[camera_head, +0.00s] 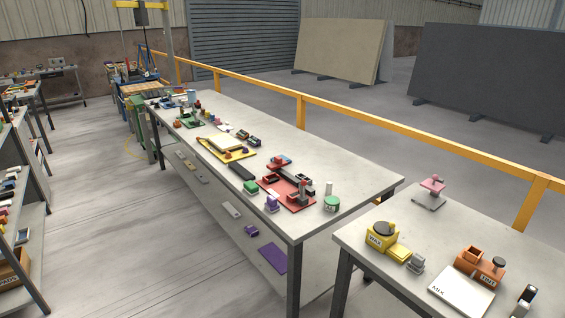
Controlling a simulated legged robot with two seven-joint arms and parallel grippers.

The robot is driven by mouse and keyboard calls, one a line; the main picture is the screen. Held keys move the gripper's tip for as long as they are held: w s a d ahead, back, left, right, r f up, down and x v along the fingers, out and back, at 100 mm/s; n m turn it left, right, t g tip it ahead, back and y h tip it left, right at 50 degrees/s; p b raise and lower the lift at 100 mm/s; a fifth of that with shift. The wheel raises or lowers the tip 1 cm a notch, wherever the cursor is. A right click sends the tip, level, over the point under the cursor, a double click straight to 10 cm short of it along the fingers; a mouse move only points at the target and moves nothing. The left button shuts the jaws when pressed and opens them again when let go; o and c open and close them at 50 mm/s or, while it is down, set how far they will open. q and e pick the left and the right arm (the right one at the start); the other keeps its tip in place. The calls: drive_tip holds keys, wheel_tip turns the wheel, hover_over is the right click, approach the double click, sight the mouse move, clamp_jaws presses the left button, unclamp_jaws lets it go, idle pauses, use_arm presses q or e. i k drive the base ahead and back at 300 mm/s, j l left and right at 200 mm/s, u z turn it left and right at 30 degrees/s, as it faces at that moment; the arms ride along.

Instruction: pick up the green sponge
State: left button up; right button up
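A small green block (250,187), which looks like the green sponge, lies on the long grey table (300,152) near its front edge. It sits just left of a red tray (292,197) and close to a dark flat item (242,171). A purple object (272,204) stands to its right. A round green container (331,204) is further right on the same table. Neither of my grippers is in view.
A second table (455,238) at the lower right holds a yellow container (381,236), orange boxes (480,266) and a white sheet (461,292). A yellow rail (301,110) runs behind the tables. Shelving stands at the left. The floor (110,215) between is clear.

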sight(251, 187)
drive_tip(key=z, duration=0.5)
drive_tip(key=i+j+z, duration=0.55)
drive_tip(key=j+z, duration=0.15)
drive_tip(key=j, duration=0.15)
drive_tip(key=i+j+z, duration=0.1)
drive_tip(key=j+z, duration=0.15)
drive_tip(key=i+j, duration=0.1)
drive_tip(key=j, duration=0.3)
drive_tip(key=i+j, duration=0.15)
drive_tip(key=j, duration=0.25)
drive_tip(key=i+j+z, duration=0.1)
drive_tip(key=j, duration=0.35)
drive_tip(key=i+j, duration=0.15)
drive_tip(key=j, duration=0.25)
drive_tip(key=i+j, duration=0.1)
drive_tip(key=j, duration=0.3)
drive_tip(key=i+j+z, duration=0.1)
drive_tip(key=j, duration=0.35)
